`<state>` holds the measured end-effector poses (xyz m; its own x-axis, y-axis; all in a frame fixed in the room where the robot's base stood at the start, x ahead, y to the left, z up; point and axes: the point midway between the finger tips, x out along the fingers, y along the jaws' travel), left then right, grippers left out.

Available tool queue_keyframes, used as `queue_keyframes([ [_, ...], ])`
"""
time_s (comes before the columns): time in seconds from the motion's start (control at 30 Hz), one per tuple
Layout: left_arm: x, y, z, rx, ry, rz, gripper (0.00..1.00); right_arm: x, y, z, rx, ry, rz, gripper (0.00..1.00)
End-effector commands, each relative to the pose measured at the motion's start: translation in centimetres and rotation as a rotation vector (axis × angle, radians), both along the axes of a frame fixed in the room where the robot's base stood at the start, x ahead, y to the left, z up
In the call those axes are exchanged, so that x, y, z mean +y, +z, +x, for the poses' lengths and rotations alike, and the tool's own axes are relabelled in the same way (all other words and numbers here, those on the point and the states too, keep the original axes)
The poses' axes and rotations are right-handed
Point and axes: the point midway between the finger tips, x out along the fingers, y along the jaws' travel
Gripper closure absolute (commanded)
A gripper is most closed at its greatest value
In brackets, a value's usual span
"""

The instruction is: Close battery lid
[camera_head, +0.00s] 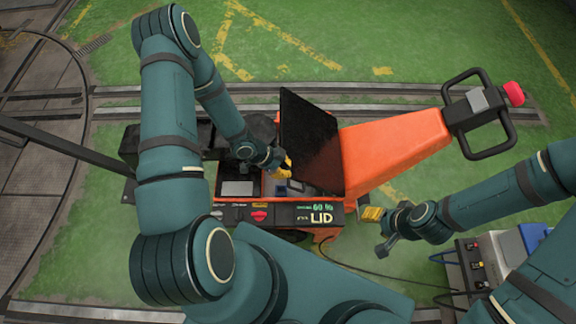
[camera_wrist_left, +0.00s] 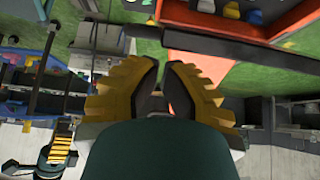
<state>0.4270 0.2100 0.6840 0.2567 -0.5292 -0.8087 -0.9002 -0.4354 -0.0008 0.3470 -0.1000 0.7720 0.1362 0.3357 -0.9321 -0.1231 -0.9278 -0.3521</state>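The battery lid (camera_head: 312,143) is a black panel standing raised on the orange machine (camera_head: 395,145), with the battery bay (camera_head: 240,187) open to its left. My left gripper (camera_head: 287,166) has yellow fingers and is at the lid's left side, low down near the bay; contact cannot be told. In the left wrist view its fingers (camera_wrist_left: 164,68) are close together with nothing seen between them. A dark slab there, seemingly the lid (camera_wrist_left: 225,47), lies just beyond the tips. My right gripper (camera_head: 371,214) is right of the machine's lower front, away from the lid; its finger gap is unclear.
A black handle with a red knob (camera_head: 514,93) is at the machine's right end. A box with switches (camera_head: 470,265) stands lower right, with a cable running to the left. Rails (camera_head: 400,95) cross behind the machine. Green floor (camera_head: 330,45) is clear beyond it.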

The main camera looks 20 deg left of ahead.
Motion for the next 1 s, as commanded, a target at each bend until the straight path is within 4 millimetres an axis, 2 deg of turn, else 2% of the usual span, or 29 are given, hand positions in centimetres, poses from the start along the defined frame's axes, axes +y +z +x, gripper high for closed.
queue_keyframes([
  [0.37, 0.1, -0.1, -0.1, 0.001, -0.001, 0.000, 1.00, 0.0, 0.0, 0.0, 0.000, 0.000, 0.000, 0.53],
  [0.57, 1.0, -1.2, -0.5, 0.003, 0.003, 0.000, 1.00, 0.0, -0.5, -0.1, 0.002, 0.002, 0.000, 0.53],
  [0.77, 3.2, -4.3, -1.6, 0.003, 0.002, 0.001, 1.00, 0.1, -1.9, -0.4, 0.010, 0.007, 0.002, 0.53],
  [1.0, 6.1, -9.7, -3.0, 0.003, 0.000, 0.001, 1.00, 0.0, -4.8, 0.1, -0.004, 0.004, -0.001, 0.53],
])
